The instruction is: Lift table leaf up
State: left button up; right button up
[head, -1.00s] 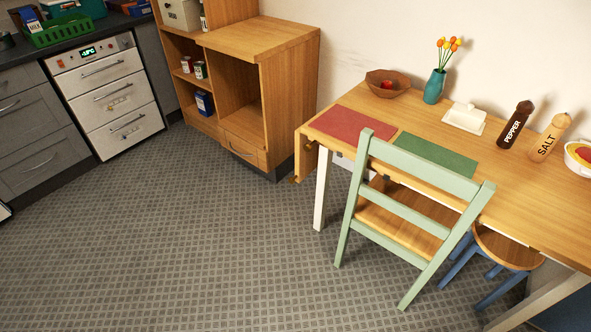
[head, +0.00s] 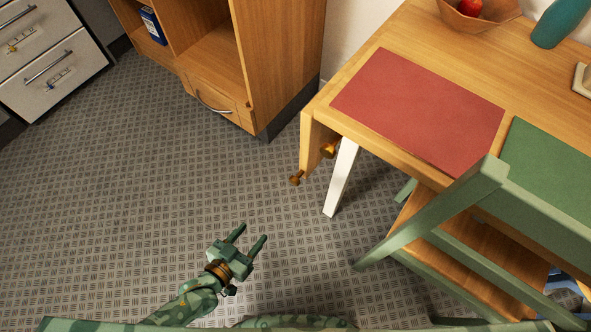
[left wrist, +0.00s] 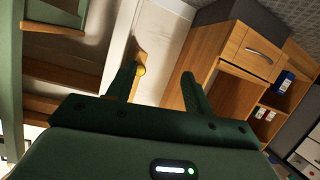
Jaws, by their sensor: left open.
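The wooden table (head: 415,42) has its leaf (head: 312,145) hanging down at its left end, seen nearly edge-on. A brass knob (head: 296,180) sits near the leaf's lower edge, and another brass piece (head: 328,150) is behind it near the white table leg. My left gripper (head: 252,233) is open and empty over the floor, to the left of and nearer than the leaf, apart from it. In the left wrist view, the leaf (left wrist: 124,50) shows beyond the left finger of my gripper (left wrist: 157,84). My right gripper is out of view.
A green chair (head: 440,215) stands at the table's front, right of the leaf. A wooden cabinet (head: 285,50) stands behind and left. A red mat (head: 420,108) and a green mat (head: 552,165) lie on the table. The floor (head: 140,190) on the left is clear.

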pick_arm(q)
jog(key=w+d+r+t+h+b, duration=0.2)
jog(key=w+d+t+h+b, duration=0.1)
jog(key=w+d+b, duration=0.15)
jog(key=b, duration=0.3)
send_near(300, 173)
jog(key=w+d+f, duration=0.1)
jog(key=w+d, duration=0.1)
jog(key=w, duration=0.1)
jog(key=b+x, duration=0.1)
jog(key=x, duration=0.4)
jog(key=shift+w+d+b, duration=0.2)
jog(key=shift+d+b, duration=0.1)
jog(key=shift+w+d+r, duration=0.1)
jog(key=shift+w+d, duration=0.1)
jog(key=shift+w, duration=0.1)
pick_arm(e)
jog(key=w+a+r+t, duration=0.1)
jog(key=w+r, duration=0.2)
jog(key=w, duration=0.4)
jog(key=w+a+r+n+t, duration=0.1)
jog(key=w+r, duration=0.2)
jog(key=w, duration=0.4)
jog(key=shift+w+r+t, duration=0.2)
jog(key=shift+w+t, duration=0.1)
pick_arm(q)
grip_shut()
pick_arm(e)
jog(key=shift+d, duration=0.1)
